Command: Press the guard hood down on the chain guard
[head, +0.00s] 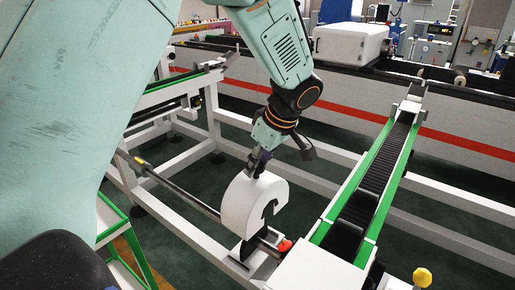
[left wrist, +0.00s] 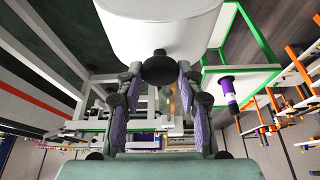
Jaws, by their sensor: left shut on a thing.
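The guard hood (head: 250,205) is a white, rounded cover with a hooked notch in its side, standing over the shaft end in the head view. Its white curved surface (left wrist: 160,28) fills the top of the left wrist view. My left gripper (head: 259,162) is at the top of the hood, pointing down. In the left wrist view its fingers (left wrist: 160,82) are closed about a black knob (left wrist: 160,67) on the hood. A white and dark mount (head: 246,262) below the hood seems to be the chain guard. Whether the hood is fully seated cannot be told. My right gripper is not in view.
A dark shaft (head: 180,192) runs left from the hood. A red knob (head: 285,246) sits just right of it. A green-edged conveyor (head: 370,185) rises on the right, with a yellow knob (head: 422,277) in front. White frame rails (head: 335,155) stand behind.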

